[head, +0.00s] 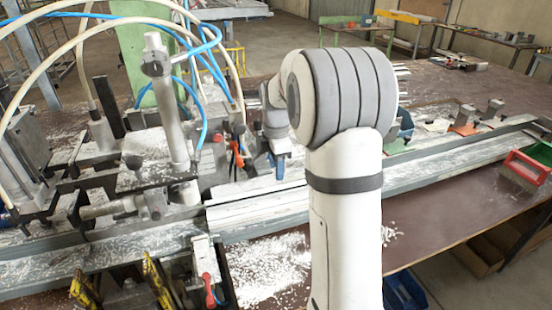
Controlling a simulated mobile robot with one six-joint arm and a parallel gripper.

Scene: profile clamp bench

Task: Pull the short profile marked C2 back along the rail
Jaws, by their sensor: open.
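White profile pieces (250,212) lie on the long rail (440,168), left of my upright arm. I cannot read any C2 mark on them, so I cannot tell which piece is C2. My gripper (279,164) is small and partly hidden behind my arm in the head view. It is open, just above the back side of the profiles. I cannot tell whether it touches one. My arm hides the rail's middle stretch.
A clamp machine with a metal post (163,90) and hoses stands at left. A red-handled clamp (209,290) is at the front. White chips (265,270) litter the bench. Small clamp blocks (463,118) stand behind the rail; a red-and-green bin (530,168) is at right.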

